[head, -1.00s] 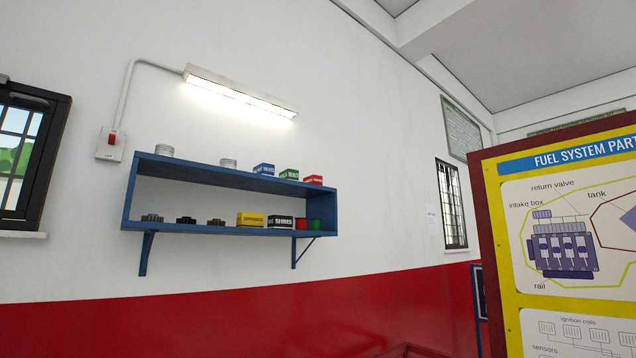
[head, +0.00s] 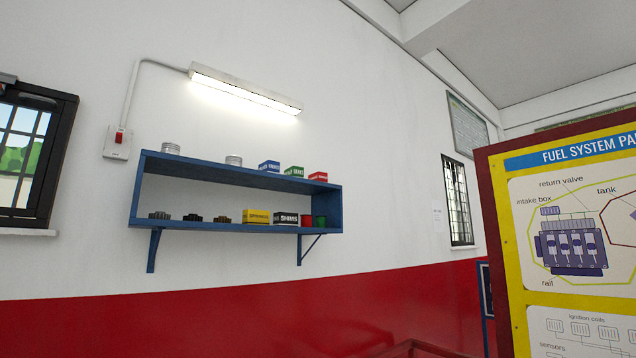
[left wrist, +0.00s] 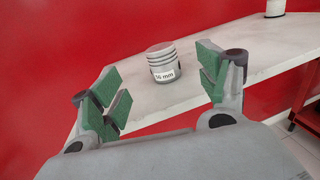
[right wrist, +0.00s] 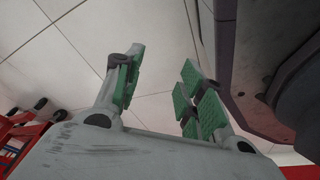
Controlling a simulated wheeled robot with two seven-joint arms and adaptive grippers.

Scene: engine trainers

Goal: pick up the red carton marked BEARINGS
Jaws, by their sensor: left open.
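A small red carton (head: 318,176) stands at the right end of the top board of the blue wall shelf (head: 240,228). Its lettering is too small to read. No other red carton shows. Neither gripper is in the head view. In the left wrist view my left gripper (left wrist: 158,78) is open and empty, with a silver piston marked 56 mm (left wrist: 163,65) beyond its fingers on a white-topped bench. In the right wrist view my right gripper (right wrist: 158,75) has its fingers apart with nothing between them, facing pale tiles.
Green (head: 293,172) and blue (head: 269,167) cartons stand left of the red one. Yellow (head: 257,216) and black SHIMS (head: 286,218) cartons sit on the lower board. A fuel system board (head: 500,240) stands at the right. The white bench (left wrist: 240,50) runs along a red wall.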

